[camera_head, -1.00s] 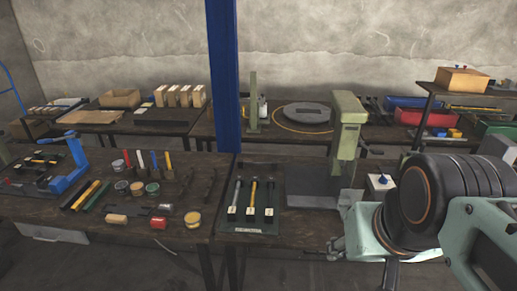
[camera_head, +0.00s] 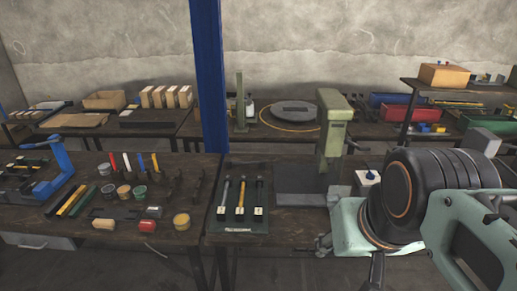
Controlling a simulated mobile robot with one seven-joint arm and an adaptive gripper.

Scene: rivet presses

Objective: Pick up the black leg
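Slim bars lie side by side on the left front table, and the leftmost is a black bar (camera_head: 58,200). A yellow bar (camera_head: 71,201) and a green bar (camera_head: 84,201) lie close by. A dark tray (camera_head: 213,221) in the middle holds a row of slim tools with white tags; its rightmost tool (camera_head: 260,196) is dark. I cannot tell which dark piece is the black leg. Large dark joints and pale green links of my arm (camera_head: 425,195) fill the lower right. I cannot make out my gripper or its fingertips.
A green press (camera_head: 332,135) stands right of the tray. A blue post (camera_head: 210,80) rises behind the front tables. A blue hand press (camera_head: 57,170) is at far left. A rear table holds wooden blocks and bins.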

